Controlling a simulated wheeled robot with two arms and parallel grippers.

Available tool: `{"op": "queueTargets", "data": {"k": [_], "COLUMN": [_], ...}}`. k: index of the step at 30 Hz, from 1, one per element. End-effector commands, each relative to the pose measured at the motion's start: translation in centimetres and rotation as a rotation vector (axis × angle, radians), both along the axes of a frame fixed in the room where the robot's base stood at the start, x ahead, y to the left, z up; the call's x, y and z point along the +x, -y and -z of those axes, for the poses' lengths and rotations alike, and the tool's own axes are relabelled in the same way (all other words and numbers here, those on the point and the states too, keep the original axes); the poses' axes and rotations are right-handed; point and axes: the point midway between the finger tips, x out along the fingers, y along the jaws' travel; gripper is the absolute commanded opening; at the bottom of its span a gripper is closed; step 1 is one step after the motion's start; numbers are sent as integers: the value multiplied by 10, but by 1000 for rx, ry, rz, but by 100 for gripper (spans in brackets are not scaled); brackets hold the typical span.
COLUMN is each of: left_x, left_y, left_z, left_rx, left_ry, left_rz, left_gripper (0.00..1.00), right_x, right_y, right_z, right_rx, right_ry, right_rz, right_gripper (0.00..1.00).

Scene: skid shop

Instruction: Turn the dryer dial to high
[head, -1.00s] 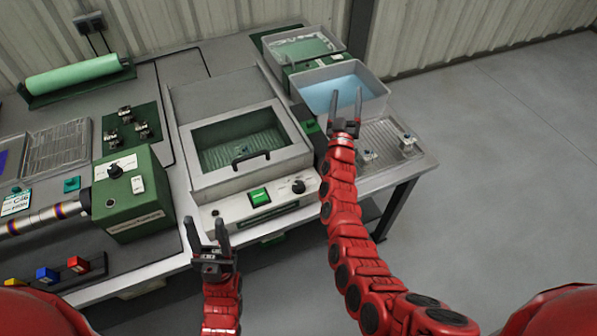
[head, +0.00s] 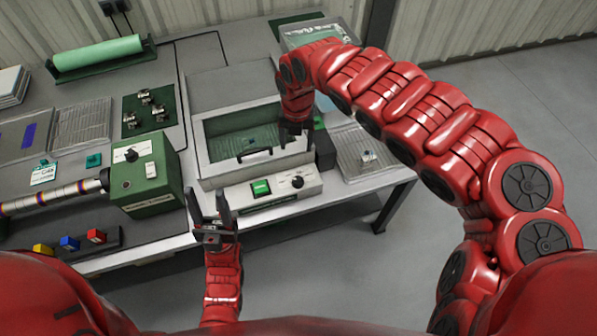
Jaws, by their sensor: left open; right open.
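The dryer looks to be the grey box (head: 213,171) with a window lid and black handle (head: 255,154). On its pale front panel (head: 232,197) sit a lit green switch (head: 261,188) and a round black dial (head: 297,182) to the right. The dial's setting is too small to read. My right gripper (head: 293,142) points down, open and empty, above and behind the dial at the box's right front corner, apart from the dial. My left gripper (head: 208,198) is open and empty, in front of the panel's left end.
A green control box (head: 152,190) with its own black knob stands left of the dryer. A wire-rack tray (head: 362,160) is at the right. My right arm covers most of the blue-liquid tray behind. Open floor lies in front and right.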

Motion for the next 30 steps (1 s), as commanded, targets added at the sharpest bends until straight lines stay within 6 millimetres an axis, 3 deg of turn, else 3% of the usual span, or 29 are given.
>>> {"op": "queueTargets", "data": {"k": [7,21,30], "left_x": [0,0,0], "left_y": [0,0,0], "left_z": [-3,-12,-17], "left_rx": [0,0,0], "left_ry": [0,0,0], "left_rz": [0,0,0], "left_gripper": [50,50,50], "right_x": [-5,-7,-5], "right_y": [5,4,2], "right_z": [19,118,158], "right_rx": [-21,-17,-13], "right_ry": [-17,-19,-15], "right_rz": [-17,-17,-17], "right_gripper": [72,72,72]}}
